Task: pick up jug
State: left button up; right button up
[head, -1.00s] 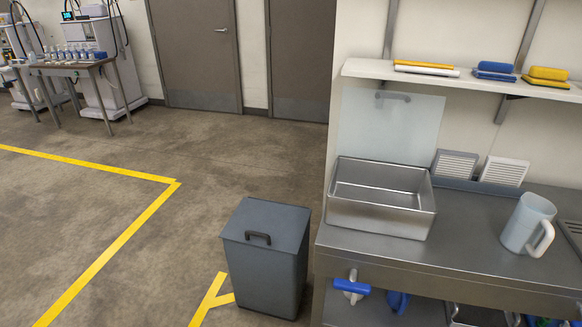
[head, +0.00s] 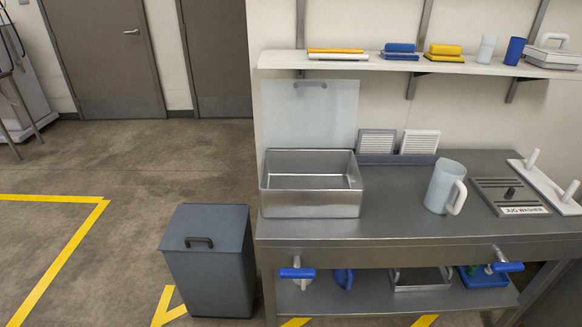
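The jug (head: 438,188) is a pale, translucent pitcher with a white handle on its right side. It stands upright on the steel counter (head: 395,215), right of the middle, with free counter around its left and front. Nothing holds it. Neither of my grippers is in view.
A steel basin (head: 310,207) with a raised lid stands on the counter left of the jug. A flat labelled plate (head: 490,188) and a white rack (head: 535,178) lie to its right. A shelf (head: 390,66) hangs above. A grey bin (head: 208,265) stands on the floor, left.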

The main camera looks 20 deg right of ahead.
aim_at(449, 176)
jog(key=z, duration=1.5)
